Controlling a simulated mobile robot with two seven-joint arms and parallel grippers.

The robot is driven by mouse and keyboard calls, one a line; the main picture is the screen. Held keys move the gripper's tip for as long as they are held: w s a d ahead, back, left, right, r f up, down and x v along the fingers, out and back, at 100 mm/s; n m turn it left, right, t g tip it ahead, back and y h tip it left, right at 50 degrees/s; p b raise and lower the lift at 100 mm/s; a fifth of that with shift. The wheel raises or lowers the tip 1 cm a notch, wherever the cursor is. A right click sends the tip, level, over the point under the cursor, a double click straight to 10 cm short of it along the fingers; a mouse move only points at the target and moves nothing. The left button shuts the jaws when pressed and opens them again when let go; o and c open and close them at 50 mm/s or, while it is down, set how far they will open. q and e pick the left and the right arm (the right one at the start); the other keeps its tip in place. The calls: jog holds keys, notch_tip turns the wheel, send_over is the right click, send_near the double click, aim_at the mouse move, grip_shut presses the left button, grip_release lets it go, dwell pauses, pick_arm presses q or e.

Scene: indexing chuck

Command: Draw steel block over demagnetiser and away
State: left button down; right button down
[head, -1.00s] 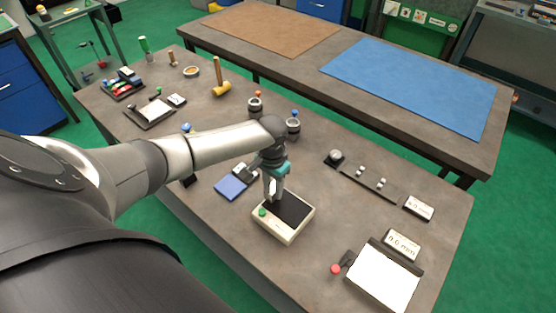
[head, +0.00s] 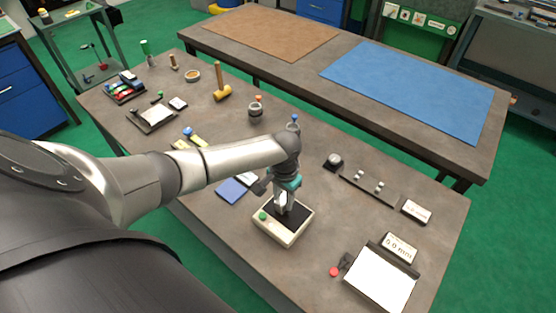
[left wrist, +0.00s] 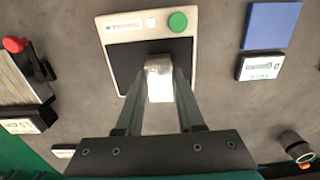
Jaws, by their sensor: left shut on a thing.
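The demagnetiser (head: 279,236) is a cream box with a black top plate (left wrist: 124,62) and a green button (head: 263,215). It stands on the near bench. My left gripper (head: 284,204) points down over the plate's far part. In the left wrist view its two fingers (left wrist: 158,90) are shut on the steel block (left wrist: 158,80), a small bright silver piece. The block overlaps the black plate, towards the side away from the button. I cannot tell whether it touches the plate. My right gripper is not in view.
A blue pad (head: 231,190) and a small display (left wrist: 259,67) lie left of the demagnetiser in the head view. A red-knobbed lever (head: 335,272) and a white panel (head: 380,281) are to the right. A dark rail (head: 371,188) lies behind. Bare bench is between.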

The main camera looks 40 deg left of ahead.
pick_arm(q)
jog(key=shift+s+d+p, duration=0.2)
jog(key=shift+d+p, duration=0.95)
jog(key=shift+d, duration=1.95)
jog(key=shift+a, duration=0.15)
jog(key=shift+w+a, duration=0.2)
jog(key=shift+a, duration=2.05)
jog(key=shift+w+a, duration=0.2)
jog(key=shift+a, duration=2.45)
jog(key=shift+r, duration=0.1)
jog(key=shift+s+d+p, duration=0.15)
jog(key=shift+d+p, duration=0.7)
jog(key=shift+d, duration=1.35)
jog(key=shift+s+d+p, duration=0.15)
jog(key=shift+d+p, duration=0.3)
jog(key=shift+d, duration=1)
jog(key=shift+s+d+p, duration=0.1)
jog(key=shift+d+p, duration=0.3)
jog(key=shift+d, duration=1)
